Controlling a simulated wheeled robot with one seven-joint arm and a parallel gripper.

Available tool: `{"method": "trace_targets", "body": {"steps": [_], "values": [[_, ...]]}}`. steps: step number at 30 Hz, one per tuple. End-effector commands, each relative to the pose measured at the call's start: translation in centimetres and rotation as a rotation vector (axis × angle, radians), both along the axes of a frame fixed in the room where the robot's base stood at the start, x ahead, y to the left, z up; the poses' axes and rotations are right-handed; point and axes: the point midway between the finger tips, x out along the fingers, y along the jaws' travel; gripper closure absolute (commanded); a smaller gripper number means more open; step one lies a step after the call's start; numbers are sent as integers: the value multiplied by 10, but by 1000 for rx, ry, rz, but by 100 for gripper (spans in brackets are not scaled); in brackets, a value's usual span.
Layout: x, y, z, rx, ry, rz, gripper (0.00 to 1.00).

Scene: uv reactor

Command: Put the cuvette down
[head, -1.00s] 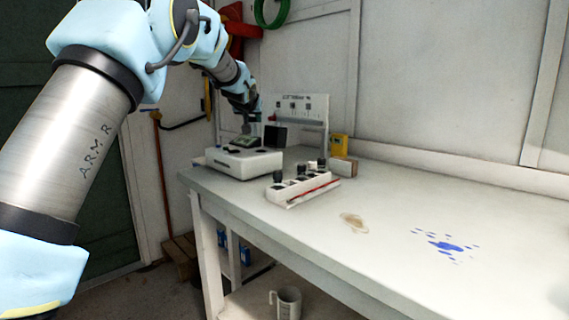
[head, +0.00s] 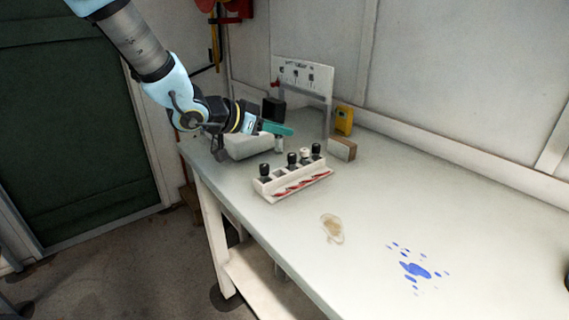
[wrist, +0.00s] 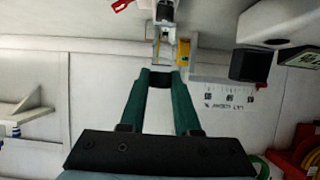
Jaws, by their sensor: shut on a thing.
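The cuvette (head: 279,144) is a small, pale, clear-looking vial, upright at the tips of my gripper (head: 287,130) in the head view. In the wrist view, the fingers of my gripper (wrist: 160,78) close around a dark cap, with the cuvette's pale body (wrist: 161,50) beyond. The white rack (head: 310,184) stands on the bench in front, holding several capped vials, mostly black-capped and one paler.
The white reactor unit (head: 245,147) is partly hidden behind my gripper. A black box (head: 273,110), a white panel (head: 290,72), a yellow device (head: 344,121) and a brown block (head: 342,149) stand behind.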

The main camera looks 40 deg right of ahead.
Motion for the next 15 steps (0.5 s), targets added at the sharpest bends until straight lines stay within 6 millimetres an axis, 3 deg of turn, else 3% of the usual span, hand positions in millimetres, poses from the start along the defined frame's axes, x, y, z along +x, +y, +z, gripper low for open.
{"method": "trace_targets", "body": {"steps": [4, 15], "values": [[-1, 0, -30, 4, 6, -1, 100], [0, 0, -73, 5, 4, 1, 100]]}}
